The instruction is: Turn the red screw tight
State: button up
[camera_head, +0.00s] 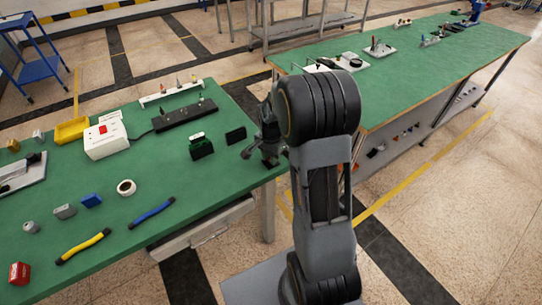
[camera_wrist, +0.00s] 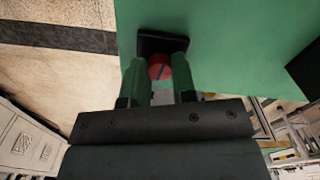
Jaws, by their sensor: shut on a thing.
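The red screw (camera_wrist: 159,67) shows in the wrist view as a round red head with a dark slot. It sits against a black block (camera_wrist: 150,44) at the edge of the green table. My gripper (camera_wrist: 160,73) has one finger on each side of the screw head and is shut on it. In the head view my gripper (camera_head: 262,148) is low at the right edge of the near green table (camera_head: 160,232). The screw is hidden there behind my gripper and arm. How far the screw is turned in cannot be told.
A white box with a red button (camera_head: 105,139) is farther left. A second green bench (camera_head: 430,60) stands beyond a gap.

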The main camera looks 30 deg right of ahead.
jog(key=m, duration=1)
jog(key=shift+m, duration=2.5)
jog(key=o, duration=0.9)
jog(key=shift+o, duration=0.2)
jog(key=shift+r, duration=0.1)
notch_tip(320, 180, up, 14)
jog(key=shift+f+p, duration=0.2)
jog(key=shift+p, duration=0.15)
